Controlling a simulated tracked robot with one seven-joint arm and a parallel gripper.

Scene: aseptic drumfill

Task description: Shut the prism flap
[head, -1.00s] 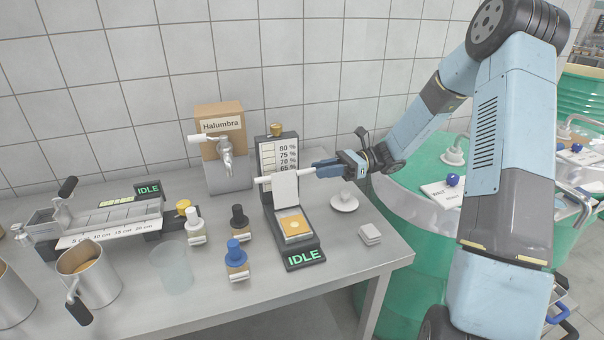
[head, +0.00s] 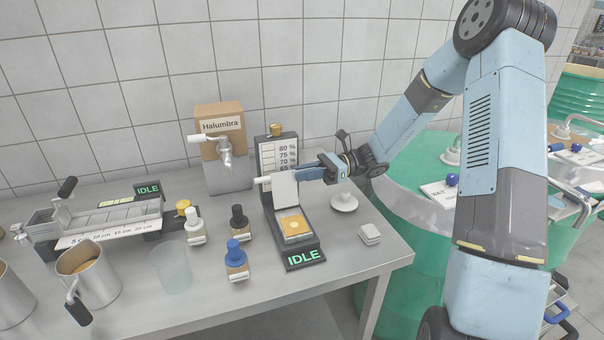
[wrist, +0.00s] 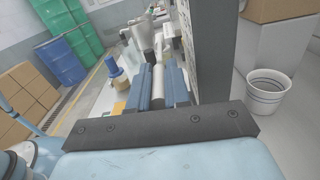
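The prism flap (head: 284,190) is a pale plate on the black prism device. It stands raised and tilted over the device's lit amber prism window (head: 294,224). A white bar handle (head: 262,180) runs across its top, and its left end sticks out. My gripper (head: 309,173) is at the bar's right end and covers it. In the wrist view the white bar (wrist: 158,84) lies between my two blue fingers, close to both. Whether they press on it I cannot tell. The device's display (head: 304,257) reads IDLE.
A white cup on a saucer (head: 344,202) and a stack of white pads (head: 370,234) sit right of the device. Stoppered bottles (head: 236,262) stand to its left. The Halumbra tap box (head: 221,128) is behind left. The bench front right is clear.

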